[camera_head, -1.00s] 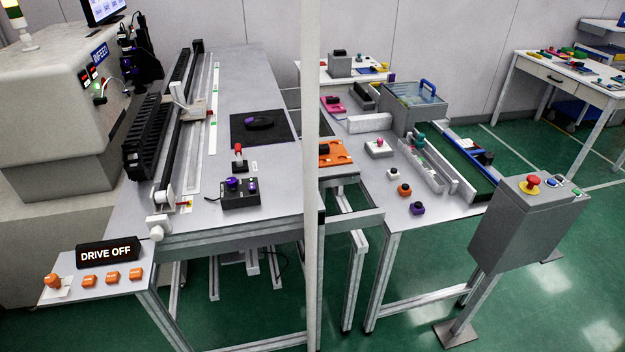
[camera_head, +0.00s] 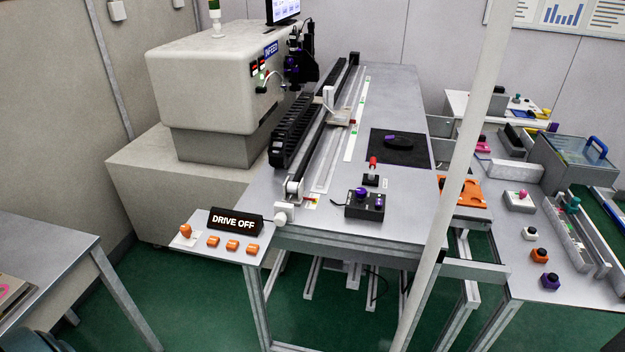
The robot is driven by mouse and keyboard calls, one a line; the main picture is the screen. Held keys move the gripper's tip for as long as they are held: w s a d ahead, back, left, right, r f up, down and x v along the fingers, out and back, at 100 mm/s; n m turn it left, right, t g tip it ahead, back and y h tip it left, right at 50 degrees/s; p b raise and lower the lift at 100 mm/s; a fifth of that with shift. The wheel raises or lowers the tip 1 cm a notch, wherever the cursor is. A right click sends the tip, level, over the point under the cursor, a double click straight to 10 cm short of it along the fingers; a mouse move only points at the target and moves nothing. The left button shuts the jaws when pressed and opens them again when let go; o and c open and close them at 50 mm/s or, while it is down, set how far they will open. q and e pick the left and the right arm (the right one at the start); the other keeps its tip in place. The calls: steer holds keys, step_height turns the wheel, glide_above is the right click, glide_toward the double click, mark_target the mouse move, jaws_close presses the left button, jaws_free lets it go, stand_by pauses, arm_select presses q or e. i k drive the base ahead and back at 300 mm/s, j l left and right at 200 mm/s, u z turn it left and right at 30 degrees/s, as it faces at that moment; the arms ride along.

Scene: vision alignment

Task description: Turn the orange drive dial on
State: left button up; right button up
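The orange drive dial (camera_head: 186,230) sits on a white plate at the left end of a small grey shelf (camera_head: 207,249), left of centre. Next to it a black sign (camera_head: 235,222) reads "DRIVE OFF". Several orange buttons (camera_head: 232,245) stand in a row right of the dial. The dial is too small for its pointing direction to be clear. Neither of my grippers is in view, and nothing touches the dial.
The shelf joins the front left of a grey workbench (camera_head: 400,215) with a linear rail and a black control box (camera_head: 365,205). A pale post (camera_head: 455,180) crosses the view on the right. Another table (camera_head: 40,262) stands at the left. Green floor (camera_head: 190,300) is open before the shelf.

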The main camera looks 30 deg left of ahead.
mark_target(186, 229)
steer(key=u, duration=1.4)
